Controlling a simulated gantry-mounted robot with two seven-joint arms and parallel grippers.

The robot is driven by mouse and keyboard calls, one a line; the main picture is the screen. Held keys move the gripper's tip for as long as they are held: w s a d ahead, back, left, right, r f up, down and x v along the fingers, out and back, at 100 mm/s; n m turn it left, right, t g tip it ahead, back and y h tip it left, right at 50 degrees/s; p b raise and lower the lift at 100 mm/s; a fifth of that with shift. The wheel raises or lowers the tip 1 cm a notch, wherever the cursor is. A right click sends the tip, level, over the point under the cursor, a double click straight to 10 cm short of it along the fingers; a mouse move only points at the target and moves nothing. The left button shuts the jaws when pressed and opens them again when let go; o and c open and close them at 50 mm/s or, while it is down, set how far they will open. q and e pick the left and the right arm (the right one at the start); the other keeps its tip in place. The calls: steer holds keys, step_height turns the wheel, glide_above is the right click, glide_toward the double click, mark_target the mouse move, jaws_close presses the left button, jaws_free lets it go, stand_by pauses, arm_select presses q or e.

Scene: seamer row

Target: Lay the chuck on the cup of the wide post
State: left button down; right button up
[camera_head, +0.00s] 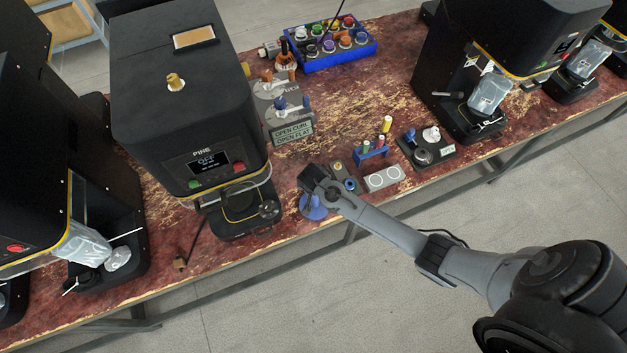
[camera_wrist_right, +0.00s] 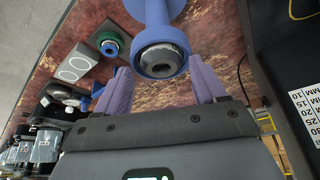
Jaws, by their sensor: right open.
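In the right wrist view a blue post (camera_wrist_right: 150,37) with a round blue cup on top faces the camera. A grey round piece with a dark centre (camera_wrist_right: 165,60), which looks like the chuck, sits in the cup. My right gripper (camera_wrist_right: 162,84) is open, its two purple fingers apart either side of the cup, with no clear contact. In the head view my right gripper (camera_head: 318,184) is over the front of the bench, hiding most of the post; a blue round base (camera_head: 313,209) shows below it. My left gripper is not in view.
Beside the post are a holder with a green ring (camera_wrist_right: 110,46) and a grey plate with two white circles (camera_head: 384,179). A blue rack (camera_head: 371,151) and a black tray of round parts (camera_head: 426,147) stand further right. A black PINE machine (camera_head: 190,100) is to the left.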

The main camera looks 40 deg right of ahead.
steer(key=v, duration=1.2)
steer(key=s+a+r+n+y, duration=0.1)
steer(key=s+n, duration=0.4)
steer(key=s, duration=0.5)
steer(key=s+a+r+n+y, duration=0.2)
steer(key=s+a+n, duration=0.3)
steer(key=s, duration=0.5)
steer(key=shift+s+a+r+n, duration=0.15)
steer(key=shift+s+r+n, duration=0.1)
steer(key=shift+r+n, duration=0.4)
steer(key=shift+r, duration=0.1)
steer(key=shift+r+p, duration=0.1)
steer(key=shift+p, duration=0.2)
